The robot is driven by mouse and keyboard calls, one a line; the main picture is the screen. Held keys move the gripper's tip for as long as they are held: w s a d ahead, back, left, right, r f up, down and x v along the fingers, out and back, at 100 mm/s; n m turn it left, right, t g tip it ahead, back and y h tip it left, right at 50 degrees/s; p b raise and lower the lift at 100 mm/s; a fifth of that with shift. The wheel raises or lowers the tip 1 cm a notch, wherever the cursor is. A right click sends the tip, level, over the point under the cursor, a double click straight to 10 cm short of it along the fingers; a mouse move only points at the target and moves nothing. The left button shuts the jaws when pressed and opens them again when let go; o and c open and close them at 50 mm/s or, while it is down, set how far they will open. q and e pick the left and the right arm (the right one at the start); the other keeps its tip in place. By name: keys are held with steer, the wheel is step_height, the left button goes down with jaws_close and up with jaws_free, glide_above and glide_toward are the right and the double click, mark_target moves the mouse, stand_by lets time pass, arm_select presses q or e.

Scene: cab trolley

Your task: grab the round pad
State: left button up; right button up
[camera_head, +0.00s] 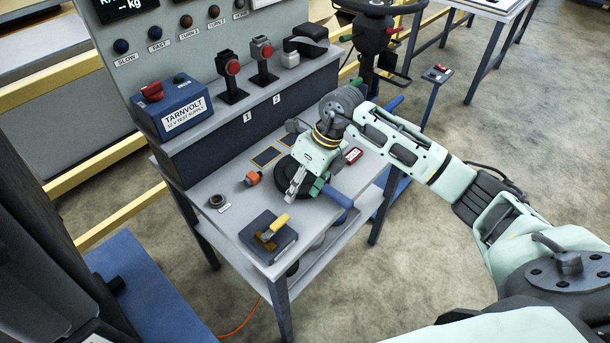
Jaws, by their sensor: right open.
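The round pad, a black disc (280,172), lies on the grey top of the trolley table (228,232), near its middle. My right gripper (301,190) reaches in from the right, pointing down over the pad. Its fingers are apart, and it covers the pad's right part. I cannot tell whether the fingers touch the pad. My left gripper is not in view.
A blue supply box (172,108) and two red-topped levers stand on the raised ledge behind.

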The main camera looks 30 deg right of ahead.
mark_target(334, 192)
steer(key=d+h, duration=0.1)
steer(key=d, duration=0.2)
steer(key=d+h, duration=0.1)
steer(key=d, duration=0.2)
steer(key=d+r+g+h, duration=0.1)
steer(key=d, duration=0.3)
steer(key=shift+s+m+h, duration=0.3)
steer(key=shift+s+m, duration=0.1)
steer(key=shift+s+d+f, duration=0.1)
steer(key=shift+d+f, duration=0.05)
steer(key=shift+f, duration=0.1)
steer(key=f, duration=0.2)
steer(key=f+p, duration=0.1)
steer(key=f, duration=0.1)
steer(key=f+p, duration=0.1)
steer(key=f, duration=0.1)
steer(key=shift+w+a+f, duration=0.2)
steer(key=shift+w+a, duration=0.05)
steer(key=shift+w, duration=0.1)
steer(key=shift+f, duration=0.3)
steer(key=shift+c, duration=0.4)
jaws_close()
steer(key=shift+w+r, duration=0.1)
